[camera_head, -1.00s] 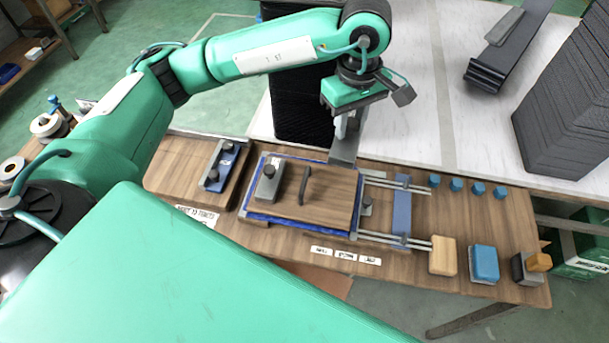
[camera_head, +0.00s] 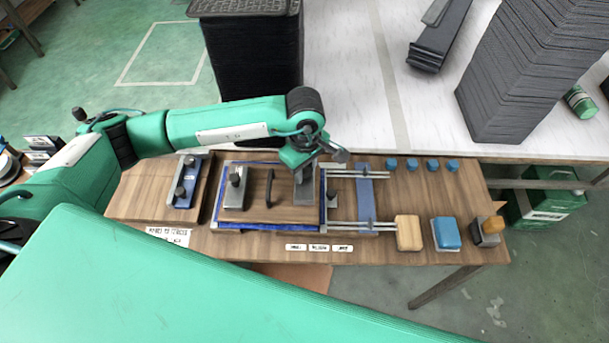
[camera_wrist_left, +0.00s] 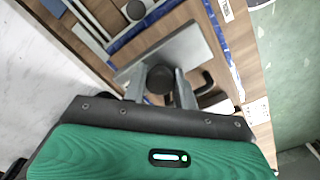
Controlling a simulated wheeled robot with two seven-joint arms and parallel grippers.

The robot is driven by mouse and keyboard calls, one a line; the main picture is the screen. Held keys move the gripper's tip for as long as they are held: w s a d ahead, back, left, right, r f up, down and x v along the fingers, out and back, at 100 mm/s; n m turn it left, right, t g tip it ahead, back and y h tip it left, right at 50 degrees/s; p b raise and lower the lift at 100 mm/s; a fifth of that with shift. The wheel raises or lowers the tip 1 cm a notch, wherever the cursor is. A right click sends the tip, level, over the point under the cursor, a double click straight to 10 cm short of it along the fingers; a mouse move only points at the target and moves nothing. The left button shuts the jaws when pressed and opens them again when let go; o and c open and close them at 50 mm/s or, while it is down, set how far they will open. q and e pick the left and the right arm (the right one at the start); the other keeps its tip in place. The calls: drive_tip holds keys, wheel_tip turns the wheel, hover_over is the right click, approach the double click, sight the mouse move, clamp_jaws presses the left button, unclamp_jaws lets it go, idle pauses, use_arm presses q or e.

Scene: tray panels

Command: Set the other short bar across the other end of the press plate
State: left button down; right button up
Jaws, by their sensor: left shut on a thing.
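The wooden press plate (camera_head: 283,208) lies in a blue-edged frame on the table, with a dark handle (camera_head: 270,188) at its middle. One grey short bar (camera_head: 236,195) with a dark knob lies across its left end. My left gripper (camera_head: 305,173) is over the plate's right end, shut on the other short bar (camera_head: 305,194). In the left wrist view its two fingers (camera_wrist_left: 160,88) close around the bar's dark knob, and the flat grey bar (camera_wrist_left: 190,48) shows under them. I cannot tell whether the bar touches the plate. My right gripper is not in view.
A blue bar (camera_head: 366,195) on metal rods is right of the frame. Several small blue pieces (camera_head: 412,164), a tan block (camera_head: 409,232) and a blue block (camera_head: 446,233) stand farther right. A blue piece with knobs (camera_head: 187,180) lies left. Dark stacks stand behind.

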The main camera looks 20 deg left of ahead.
sight(305, 180)
use_arm(q)
wheel_tip(305, 180, down, 4)
drive_tip(key=shift+p, duration=0.55)
drive_tip(key=shift+f, duration=0.1)
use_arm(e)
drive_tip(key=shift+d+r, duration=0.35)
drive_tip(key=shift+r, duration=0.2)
use_arm(q)
drive_tip(key=shift+f, duration=0.1)
drive_tip(key=c, duration=1.1)
unclamp_jaws()
drive_tip(key=shift+b, duration=0.3)
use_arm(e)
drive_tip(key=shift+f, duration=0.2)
